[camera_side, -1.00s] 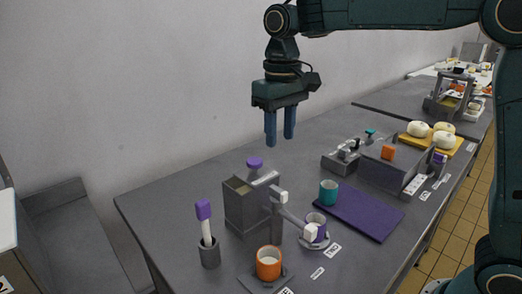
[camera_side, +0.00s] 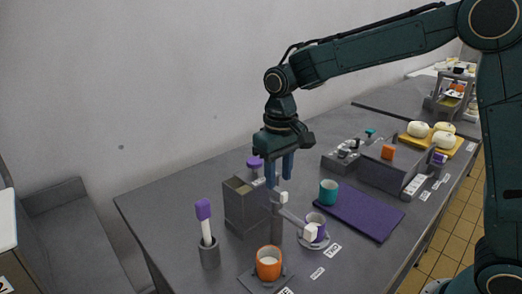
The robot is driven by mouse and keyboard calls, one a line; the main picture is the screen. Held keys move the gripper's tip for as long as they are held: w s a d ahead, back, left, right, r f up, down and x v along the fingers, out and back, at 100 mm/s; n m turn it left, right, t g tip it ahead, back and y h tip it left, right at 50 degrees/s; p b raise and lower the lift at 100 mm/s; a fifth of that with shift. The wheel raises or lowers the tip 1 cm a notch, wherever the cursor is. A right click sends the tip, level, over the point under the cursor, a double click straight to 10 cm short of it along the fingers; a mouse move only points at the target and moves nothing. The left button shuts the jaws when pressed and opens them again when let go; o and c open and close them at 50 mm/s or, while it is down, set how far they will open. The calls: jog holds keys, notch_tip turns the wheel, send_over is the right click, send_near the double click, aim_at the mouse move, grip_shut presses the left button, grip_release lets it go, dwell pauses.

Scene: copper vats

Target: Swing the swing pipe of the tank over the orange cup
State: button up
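The tank (camera_side: 243,208) is a grey open-topped box on the table. Its grey swing pipe (camera_side: 293,218) points to the lower right and ends in a white block (camera_side: 309,232) at the purple cup (camera_side: 316,224). The orange cup (camera_side: 268,263), with pale contents, stands on a grey plate in front of the tank, left of the pipe's end. My gripper (camera_side: 278,185) points down just above and beside the tank, by a small white block (camera_side: 281,197). Its two blue fingers are apart with nothing visible between them; whether they touch anything is unclear.
A purple-topped stick (camera_side: 204,225) stands in a grey holder left of the tank. A grey box unit (camera_side: 390,172) and a yellow board (camera_side: 440,144) with white rounds lie farther right.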

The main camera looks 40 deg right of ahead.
aim_at(278, 189)
jog(key=shift+f, duration=1.8)
grip_shut()
